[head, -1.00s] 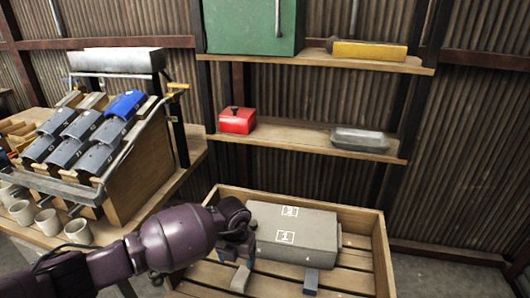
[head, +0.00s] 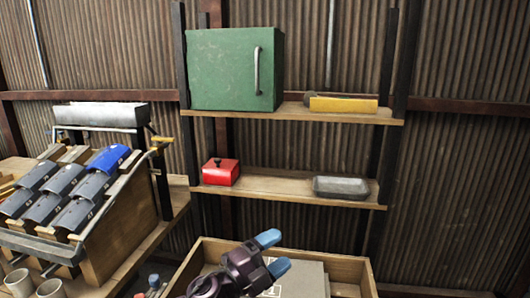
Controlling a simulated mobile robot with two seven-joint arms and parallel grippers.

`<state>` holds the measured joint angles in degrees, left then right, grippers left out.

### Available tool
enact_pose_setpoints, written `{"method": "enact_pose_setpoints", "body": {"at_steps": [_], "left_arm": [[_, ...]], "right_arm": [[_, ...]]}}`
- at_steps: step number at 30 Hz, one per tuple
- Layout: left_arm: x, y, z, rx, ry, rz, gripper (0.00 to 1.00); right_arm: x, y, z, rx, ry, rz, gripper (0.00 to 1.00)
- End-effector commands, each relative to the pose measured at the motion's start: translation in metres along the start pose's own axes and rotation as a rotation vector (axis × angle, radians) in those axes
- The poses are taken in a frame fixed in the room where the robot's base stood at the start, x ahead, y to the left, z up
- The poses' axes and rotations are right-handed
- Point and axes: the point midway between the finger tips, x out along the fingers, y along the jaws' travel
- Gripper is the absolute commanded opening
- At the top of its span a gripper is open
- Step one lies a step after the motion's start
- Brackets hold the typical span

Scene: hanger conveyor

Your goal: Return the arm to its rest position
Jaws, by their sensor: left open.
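My left gripper (head: 274,253) is at the bottom centre of the head view, with its two blue-tipped fingers apart and nothing between them. It is in front of the wooden crate (head: 345,265) and partly covers the grey box (head: 305,278) in it. Its dark purple wrist shows at the bottom edge; most of the arm is out of the picture. My right gripper is not in view.
Shelves behind the crate hold a green cabinet (head: 235,70), a yellow-and-grey object (head: 343,104), a red box (head: 221,172) and a grey tray (head: 341,188). A slanted rack with dark bins (head: 72,215) and cups (head: 50,288) stand at left. The right side is open.

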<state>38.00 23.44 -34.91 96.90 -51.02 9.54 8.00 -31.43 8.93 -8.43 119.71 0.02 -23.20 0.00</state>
Motion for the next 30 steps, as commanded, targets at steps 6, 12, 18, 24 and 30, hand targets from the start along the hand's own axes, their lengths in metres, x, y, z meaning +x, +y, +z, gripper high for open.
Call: {"method": "enact_pose_setpoints", "body": {"at_steps": [6,12,18,24,30], "left_arm": [[-0.066,0.000,0.030,-0.365,-0.332,-0.128,0.72],[-0.138,0.026,0.045,-0.657,-0.588,-0.171,0.72],[-0.215,0.058,0.040,-0.913,-0.795,-0.196,0.72],[-0.292,0.086,0.019,-1.113,-0.962,-0.235,0.72],[-0.369,0.110,-0.012,-1.213,-1.115,-0.277,0.72]], "right_arm": [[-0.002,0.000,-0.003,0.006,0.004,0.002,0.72],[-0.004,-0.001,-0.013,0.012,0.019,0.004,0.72],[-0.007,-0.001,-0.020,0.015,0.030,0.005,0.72],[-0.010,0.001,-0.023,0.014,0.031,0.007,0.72],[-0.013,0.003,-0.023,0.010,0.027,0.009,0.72]]}}
